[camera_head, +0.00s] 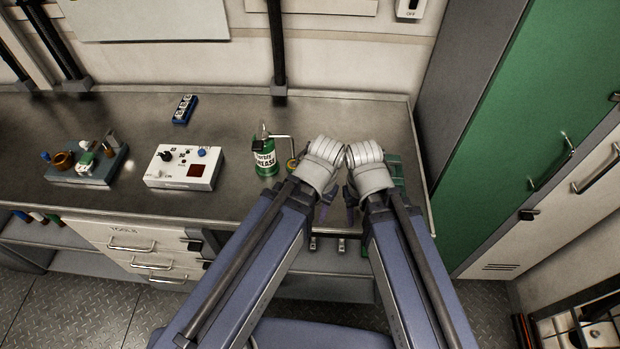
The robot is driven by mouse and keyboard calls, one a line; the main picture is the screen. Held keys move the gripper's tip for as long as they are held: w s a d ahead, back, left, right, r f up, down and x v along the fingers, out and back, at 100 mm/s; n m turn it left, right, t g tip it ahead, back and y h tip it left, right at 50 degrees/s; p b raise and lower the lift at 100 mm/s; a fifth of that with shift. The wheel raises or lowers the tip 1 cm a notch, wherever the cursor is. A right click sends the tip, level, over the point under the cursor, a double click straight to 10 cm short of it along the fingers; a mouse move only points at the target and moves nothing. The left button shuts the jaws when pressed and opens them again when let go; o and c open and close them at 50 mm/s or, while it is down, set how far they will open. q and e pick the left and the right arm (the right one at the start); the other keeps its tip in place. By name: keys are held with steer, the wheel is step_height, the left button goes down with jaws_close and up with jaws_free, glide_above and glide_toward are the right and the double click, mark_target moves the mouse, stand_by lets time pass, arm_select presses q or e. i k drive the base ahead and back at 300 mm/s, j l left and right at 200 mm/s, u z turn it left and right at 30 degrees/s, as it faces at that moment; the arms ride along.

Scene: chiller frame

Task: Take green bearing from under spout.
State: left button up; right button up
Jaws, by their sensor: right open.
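A green grease can (264,156) with a white label stands on the bench, its thin spout reaching to the right. A small ring-shaped bearing (292,163) sits below the spout tip, partly covered by my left arm; it looks orange-yellow at this size, and I cannot make out any green on it. My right gripper (350,198) is open near the bench's front edge, right of the bearing and apart from it, largely hidden by its wrist. My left gripper (324,213) is beside it, mostly behind its own arm; its jaws are not clear.
A white control box (185,167) with a red panel and knobs stands left of the can. Farther left is a grey tray (75,178) with small parts. A blue block (185,108) lies behind. A green object (396,172) is partly hidden by my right wrist.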

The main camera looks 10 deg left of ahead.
mark_target(289, 161)
steer(key=z, duration=1.45)
steer(key=k, duration=1.5)
steer(key=j+z, duration=0.05)
